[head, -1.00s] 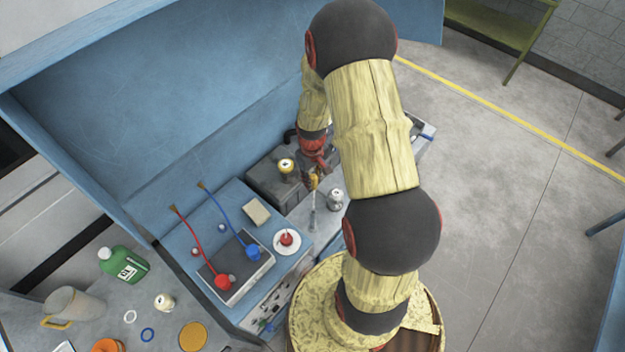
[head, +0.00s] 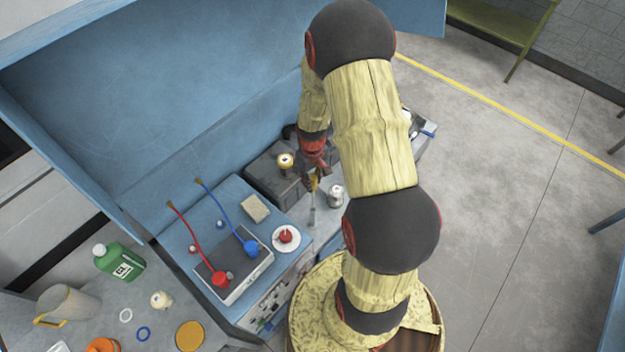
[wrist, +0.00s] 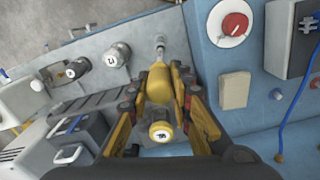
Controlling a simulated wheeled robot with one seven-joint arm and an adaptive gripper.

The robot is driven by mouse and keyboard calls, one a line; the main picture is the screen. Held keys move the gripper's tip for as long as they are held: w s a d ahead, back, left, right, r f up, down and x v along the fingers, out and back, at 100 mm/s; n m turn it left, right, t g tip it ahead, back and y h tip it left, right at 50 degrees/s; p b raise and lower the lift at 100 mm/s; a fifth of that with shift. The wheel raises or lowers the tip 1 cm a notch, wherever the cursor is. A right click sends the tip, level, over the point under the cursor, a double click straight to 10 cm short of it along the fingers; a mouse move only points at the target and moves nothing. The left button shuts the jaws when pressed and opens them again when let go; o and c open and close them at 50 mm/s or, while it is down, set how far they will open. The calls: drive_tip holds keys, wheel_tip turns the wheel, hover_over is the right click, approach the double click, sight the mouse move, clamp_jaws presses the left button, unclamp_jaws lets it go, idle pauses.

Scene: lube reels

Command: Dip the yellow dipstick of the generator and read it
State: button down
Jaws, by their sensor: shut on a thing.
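My gripper (wrist: 162,100) is shut on the yellow dipstick (wrist: 160,86); its bulbous yellow handle is between the fingers and a thin pale shaft runs away from it. In the head view the yellow dipstick (head: 314,185) hangs below my gripper (head: 313,176), beside the dark grey box-shaped generator (head: 262,176). Its lower end is over the grey surface; I cannot tell whether it touches. A yellow-ringed cap (head: 285,160) is on the box and shows near my fingers in the wrist view (wrist: 161,132).
A silver cap (head: 336,195) stands right of the dipstick. A blue bench part (head: 215,203) carries a beige block (head: 255,208), a red knob (head: 286,236) and a meter with red and blue leads (head: 240,285). A blue panel (head: 200,100) rises behind. A green bottle (head: 120,262) stands left.

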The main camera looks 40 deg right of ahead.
idle(0.4)
drive_tip(key=shift+f+b, duration=1.4)
drive_tip(key=shift+f, duration=0.3)
drive_tip(key=shift+f, duration=0.1)
drive_tip(key=shift+f+b, duration=1.5)
drive_tip(key=shift+f, duration=0.4)
drive_tip(key=shift+f+b, duration=1.85)
drive_tip(key=shift+f, duration=0.75)
drive_tip(key=shift+f+b, duration=1.35)
drive_tip(key=shift+f, duration=0.5)
